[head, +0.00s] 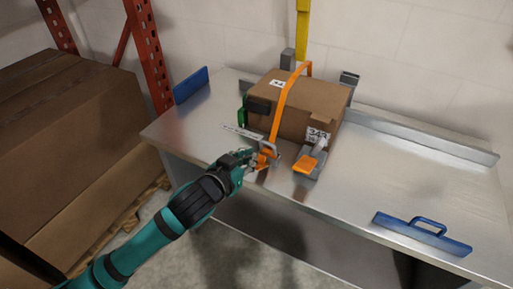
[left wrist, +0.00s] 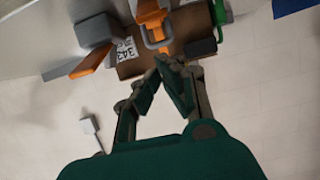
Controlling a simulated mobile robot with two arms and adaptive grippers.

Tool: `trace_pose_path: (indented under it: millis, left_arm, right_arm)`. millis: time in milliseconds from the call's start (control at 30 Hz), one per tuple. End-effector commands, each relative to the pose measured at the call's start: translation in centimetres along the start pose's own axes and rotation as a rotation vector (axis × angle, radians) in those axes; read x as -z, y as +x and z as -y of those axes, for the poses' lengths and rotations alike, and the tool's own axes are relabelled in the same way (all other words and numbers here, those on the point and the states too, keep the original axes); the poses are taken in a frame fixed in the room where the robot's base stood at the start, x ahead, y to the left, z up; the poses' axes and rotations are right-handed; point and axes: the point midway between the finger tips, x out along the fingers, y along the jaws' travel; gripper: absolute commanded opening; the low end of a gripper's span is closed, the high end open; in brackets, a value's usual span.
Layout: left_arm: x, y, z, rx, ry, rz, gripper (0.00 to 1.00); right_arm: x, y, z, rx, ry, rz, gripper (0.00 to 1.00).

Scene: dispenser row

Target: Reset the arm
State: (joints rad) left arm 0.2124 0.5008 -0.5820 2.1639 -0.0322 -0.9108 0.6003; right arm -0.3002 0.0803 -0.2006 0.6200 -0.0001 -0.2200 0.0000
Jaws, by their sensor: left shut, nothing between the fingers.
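My left gripper (head: 247,158) reaches in from the left over the front edge of the metal table. In the left wrist view its fingers (left wrist: 166,66) come together at the tips and are shut with nothing between them. The tips point at the orange strap buckle (head: 265,155), which also shows in the left wrist view (left wrist: 152,22); whether they touch it I cannot tell. The orange strap (head: 283,105) runs over a brown cardboard box (head: 300,96) with a white label. My right gripper is in neither view.
A grey clamp with an orange handle (head: 306,165) stands at the box's front. The metal table (head: 390,185) is bare to the right, except for a blue handled bar (head: 422,236) near its front edge. Large brown cartons (head: 60,150) and a red rack post (head: 147,55) stand left.

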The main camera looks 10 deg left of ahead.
Motion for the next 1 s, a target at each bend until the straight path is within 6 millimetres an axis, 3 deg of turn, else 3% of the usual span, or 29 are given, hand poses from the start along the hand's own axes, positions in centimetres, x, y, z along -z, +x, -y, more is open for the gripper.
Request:
trace_pose_path:
  millis: [167, 700, 767, 833, 1000]
  left_arm:
    - [-0.2, -0.8, 0.0, 0.000, 0.000, -0.001, 0.00]
    - [-0.8, -1.0, 0.0, 0.004, -0.004, 0.014, 0.00]
    - [-2.1, -1.5, 0.0, 0.016, -0.013, 0.049, 0.00]
    - [-4.6, -2.7, 0.1, 0.040, -0.027, 0.123, 0.00]
    - [-13.2, -8.2, 0.8, 0.109, -0.057, 0.406, 0.00]
  right_arm:
    - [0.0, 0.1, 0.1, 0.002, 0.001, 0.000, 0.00]
    - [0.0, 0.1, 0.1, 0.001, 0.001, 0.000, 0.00]
    - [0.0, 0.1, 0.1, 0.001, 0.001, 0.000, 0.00]
    - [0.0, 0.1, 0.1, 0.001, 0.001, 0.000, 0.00]
    - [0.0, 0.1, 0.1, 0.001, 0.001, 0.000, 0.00]
